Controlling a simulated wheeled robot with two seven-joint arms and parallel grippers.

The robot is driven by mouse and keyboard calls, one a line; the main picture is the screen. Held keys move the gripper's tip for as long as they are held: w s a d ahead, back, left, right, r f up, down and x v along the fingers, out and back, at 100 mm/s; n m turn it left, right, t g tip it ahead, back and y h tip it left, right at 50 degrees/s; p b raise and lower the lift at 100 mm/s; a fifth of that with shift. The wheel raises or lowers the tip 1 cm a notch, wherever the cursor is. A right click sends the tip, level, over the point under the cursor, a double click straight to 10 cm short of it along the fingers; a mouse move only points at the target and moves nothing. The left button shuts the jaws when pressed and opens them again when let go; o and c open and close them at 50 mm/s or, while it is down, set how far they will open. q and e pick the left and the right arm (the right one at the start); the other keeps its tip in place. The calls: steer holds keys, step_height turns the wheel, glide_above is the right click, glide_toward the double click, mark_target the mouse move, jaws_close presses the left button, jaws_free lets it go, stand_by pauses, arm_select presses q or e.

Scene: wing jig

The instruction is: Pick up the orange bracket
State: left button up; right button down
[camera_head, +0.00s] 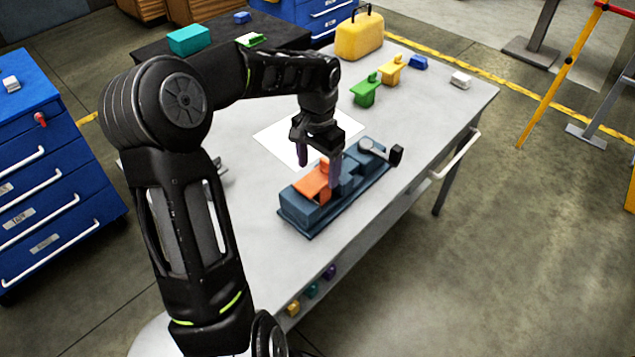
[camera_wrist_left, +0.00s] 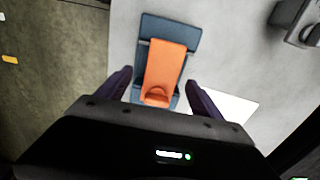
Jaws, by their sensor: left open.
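The orange bracket (camera_head: 314,183) rests on the dark blue jig (camera_head: 299,212) near the middle of the table. In the left wrist view the bracket (camera_wrist_left: 165,70) lies on the blue jig (camera_wrist_left: 157,27), its rounded near end between and slightly ahead of my fingers. My left gripper (camera_head: 320,172) is open, pointing down over the jig. In the wrist view the open left gripper (camera_wrist_left: 158,85) has one finger on each side of the bracket, with gaps visible. Contact cannot be told. My right gripper is not in view.
A grey clamp with a black knob (camera_head: 380,151) sits at the jig's far end. A white sheet (camera_head: 283,140) lies behind it. Green (camera_head: 366,91) and yellow brackets (camera_head: 390,69) and a yellow toolbox (camera_head: 359,36) stand further back. The table's front left is largely clear.

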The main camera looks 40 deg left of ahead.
mark_target(317, 178)
arm_select(q)
steer(key=shift+f, duration=1.35)
steer(key=shift+f+p, duration=0.4)
step_height(317, 178, down, 4)
steer(key=shift+w+a+f+p, duration=0.1)
steer(key=shift+f+p, duration=0.1)
steer(key=shift+p, duration=0.3)
steer(key=shift+c, duration=0.5)
jaws_close()
